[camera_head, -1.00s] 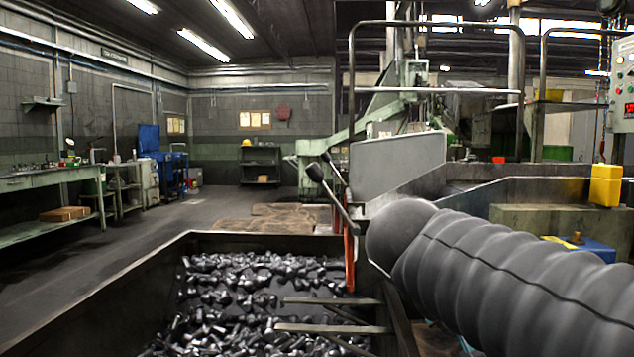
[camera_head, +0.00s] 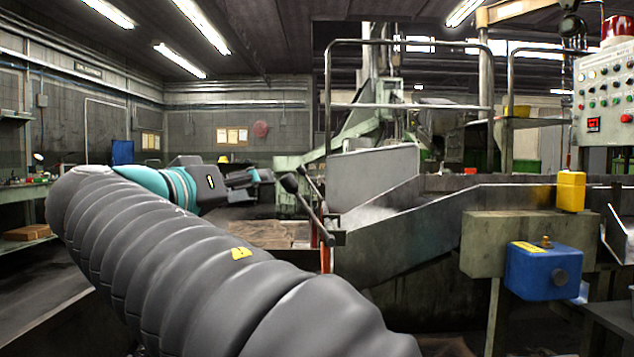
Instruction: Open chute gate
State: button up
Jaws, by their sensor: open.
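The chute (camera_head: 410,235) is a grey metal trough that slopes down toward the left in the middle of the head view. At its lower end stands a dark lever (camera_head: 308,207) with a black ball knob, with a second knobbed lever close behind it. A red-orange upright bar (camera_head: 325,258) shows just below. I cannot tell which plate is the gate itself. My gripper (camera_head: 262,177) is open, left of the knobs, with a small gap in the picture between its tips and the nearest knob. Nothing shows between the fingers. My sleeved arm hides the area below.
A blue box (camera_head: 543,270) and a yellow box (camera_head: 571,191) sit right of the chute. A control panel (camera_head: 603,95) hangs at the upper right. A grey guard plate (camera_head: 374,178) and metal railing (camera_head: 408,105) stand behind the levers. Open floor lies at the left.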

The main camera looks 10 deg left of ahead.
aim_at(284, 183)
jog(key=p+x, duration=0.1)
jog(key=x, duration=0.9)
jog(key=shift+w+d, duration=0.2)
jog(key=shift+w, duration=0.1)
grip_shut()
